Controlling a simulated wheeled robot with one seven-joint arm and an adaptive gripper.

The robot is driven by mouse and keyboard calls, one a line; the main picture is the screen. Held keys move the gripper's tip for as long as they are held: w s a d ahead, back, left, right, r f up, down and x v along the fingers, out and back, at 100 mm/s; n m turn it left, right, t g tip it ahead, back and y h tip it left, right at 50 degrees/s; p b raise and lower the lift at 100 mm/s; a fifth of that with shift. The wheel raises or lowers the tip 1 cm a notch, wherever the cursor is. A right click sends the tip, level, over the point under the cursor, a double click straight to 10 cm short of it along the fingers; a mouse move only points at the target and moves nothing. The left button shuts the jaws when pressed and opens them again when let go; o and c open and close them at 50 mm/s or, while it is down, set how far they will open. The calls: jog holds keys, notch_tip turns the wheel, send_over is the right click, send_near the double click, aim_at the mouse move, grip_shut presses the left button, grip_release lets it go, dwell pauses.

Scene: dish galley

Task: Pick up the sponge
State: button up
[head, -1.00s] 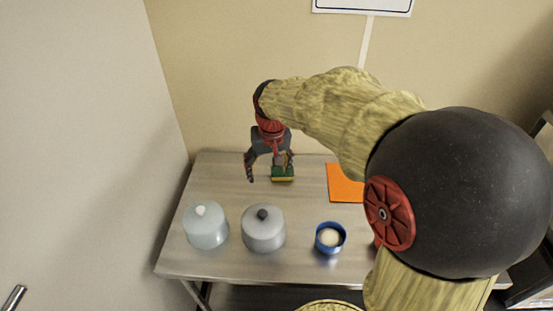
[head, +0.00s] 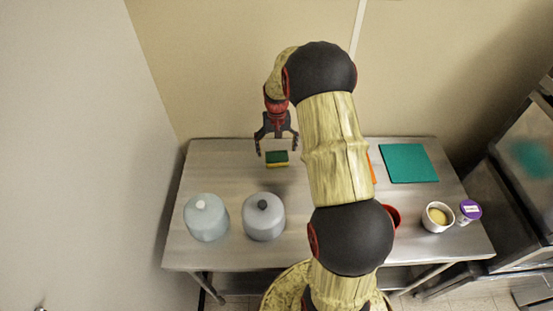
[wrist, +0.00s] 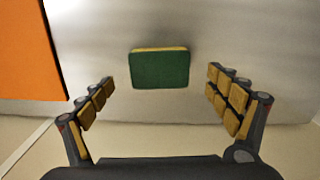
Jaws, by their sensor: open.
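The sponge (head: 277,158), green on top with a yellow layer below, lies flat on the metal table toward its back edge. In the wrist view the sponge (wrist: 160,70) is ahead of the fingertips, roughly midway between the two fingers. My gripper (head: 277,150) is open and empty, pointing down above the sponge. In the wrist view my gripper (wrist: 160,85) shows both fingers spread wide, apart from the sponge.
Two lidded pots, a pale blue one (head: 206,218) and a grey one (head: 263,217), stand at the front left. An orange mat (wrist: 30,50) is partly hidden by my arm in the head view. A teal mat (head: 408,163), red bowl (head: 393,215), white bowl (head: 437,217) and purple-lidded jar (head: 469,210) are right.

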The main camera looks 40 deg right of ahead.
aim_at(277, 156)
notch_tip(277, 156, down, 4)
jog(key=shift+f+b, duration=0.25)
jog(key=shift+b, duration=0.1)
jog(key=shift+c, duration=0.7)
jog(key=c, duration=0.6)
